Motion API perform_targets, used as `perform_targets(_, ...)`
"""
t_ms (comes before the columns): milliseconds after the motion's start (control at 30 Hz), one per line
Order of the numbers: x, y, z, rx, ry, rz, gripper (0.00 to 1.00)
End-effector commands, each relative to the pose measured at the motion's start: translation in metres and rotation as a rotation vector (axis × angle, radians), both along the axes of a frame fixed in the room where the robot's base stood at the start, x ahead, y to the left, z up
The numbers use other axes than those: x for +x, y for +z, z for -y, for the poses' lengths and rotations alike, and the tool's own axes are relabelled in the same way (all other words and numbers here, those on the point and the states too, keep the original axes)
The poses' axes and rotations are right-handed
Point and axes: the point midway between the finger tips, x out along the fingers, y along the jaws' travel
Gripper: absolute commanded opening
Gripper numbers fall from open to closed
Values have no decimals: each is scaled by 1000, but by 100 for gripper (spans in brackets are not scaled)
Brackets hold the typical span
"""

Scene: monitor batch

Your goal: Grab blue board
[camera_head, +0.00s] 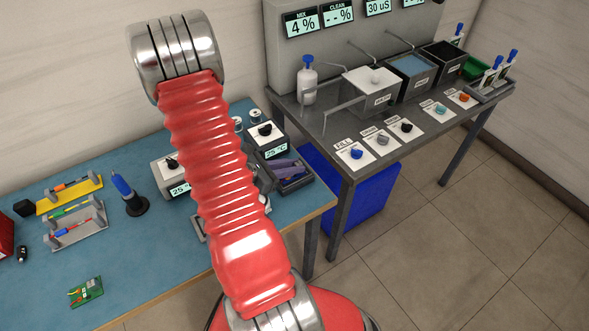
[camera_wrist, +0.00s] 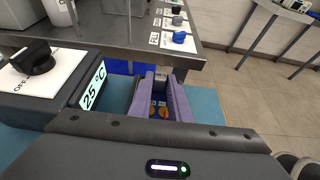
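My gripper (camera_wrist: 161,74) shows as two purple fingers in the middle of the wrist view. They are apart, with a gap between them. A small dark surface with orange round parts (camera_wrist: 158,111) shows low in that gap; I cannot tell for sure that it is the blue board. In the head view purple parts, seemingly my fingers (camera_head: 287,171), are at a dark tray (camera_head: 296,184) on the right end of the blue table, partly behind my red arm. No other blue board is clearly visible. A green board (camera_head: 86,292) lies at the table's front left.
A control box with a 25 °C display (camera_wrist: 93,85) stands close left of my gripper. Tool holders (camera_head: 75,224) and a blue-handled iron (camera_head: 124,190) stand at left. A grey bench (camera_head: 420,140) with tanks is at right, a blue bin (camera_head: 365,203) under it.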

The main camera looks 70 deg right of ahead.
Motion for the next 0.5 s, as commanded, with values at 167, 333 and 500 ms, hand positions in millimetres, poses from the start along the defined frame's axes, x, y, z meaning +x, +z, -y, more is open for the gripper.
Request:
perform_targets(167,0,0,0,0,0,0,4)
perform_targets(333,0,0,0,0,0,0,0)
perform_targets(500,0,0,0,0,0,0,0)
